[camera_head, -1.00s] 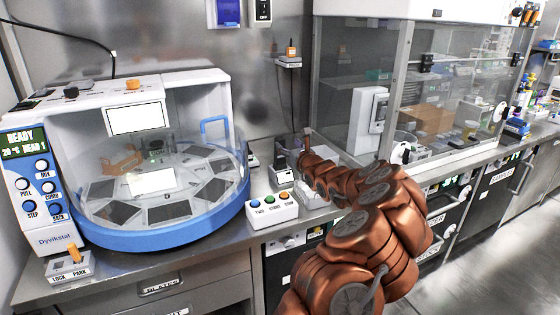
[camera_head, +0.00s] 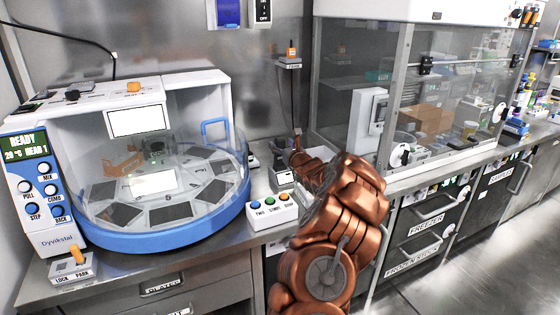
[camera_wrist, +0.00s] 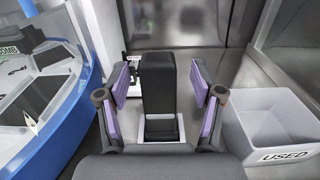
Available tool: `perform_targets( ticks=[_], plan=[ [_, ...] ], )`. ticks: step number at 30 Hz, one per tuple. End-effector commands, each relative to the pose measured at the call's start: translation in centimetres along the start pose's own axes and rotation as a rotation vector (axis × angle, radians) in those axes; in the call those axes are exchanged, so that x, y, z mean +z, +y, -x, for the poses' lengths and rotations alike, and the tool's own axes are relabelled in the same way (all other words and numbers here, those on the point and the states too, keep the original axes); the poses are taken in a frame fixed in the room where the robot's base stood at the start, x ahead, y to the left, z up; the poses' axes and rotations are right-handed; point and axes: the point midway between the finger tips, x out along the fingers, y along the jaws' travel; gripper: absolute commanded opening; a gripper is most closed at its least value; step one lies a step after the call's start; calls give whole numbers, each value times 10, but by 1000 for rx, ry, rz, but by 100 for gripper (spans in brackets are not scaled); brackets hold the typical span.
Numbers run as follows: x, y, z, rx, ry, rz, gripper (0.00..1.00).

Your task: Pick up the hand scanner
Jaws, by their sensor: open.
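The hand scanner, which I take to be the upright black block (camera_wrist: 158,88) in the wrist view, stands in a pale cradle (camera_wrist: 161,131) on the steel bench. My gripper (camera_wrist: 160,78) is open, with one purple-padded finger on each side of the block. Gaps show between the pads and the block. In the head view the arm's copper end reaches the bench just right of the button box; the fingers and the scanner are too small or hidden to make out clearly there.
A grey bin marked USED (camera_wrist: 272,128) stands close right of my gripper. The blue-rimmed carousel machine (camera_head: 150,235) is to the left. A box with coloured buttons (camera_head: 271,211) sits at the bench's front edge. A glass-fronted cabinet (camera_head: 440,90) stands to the right.

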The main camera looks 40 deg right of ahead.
Motion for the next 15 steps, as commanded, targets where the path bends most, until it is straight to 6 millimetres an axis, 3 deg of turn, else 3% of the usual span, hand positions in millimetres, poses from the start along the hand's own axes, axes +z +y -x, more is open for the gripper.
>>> perform_targets(
  ticks=[6,15],
  plan=[
    [-2,1,-13,2,2,-1,67],
    [-1,2,-15,2,-1,-3,67]
  ],
)
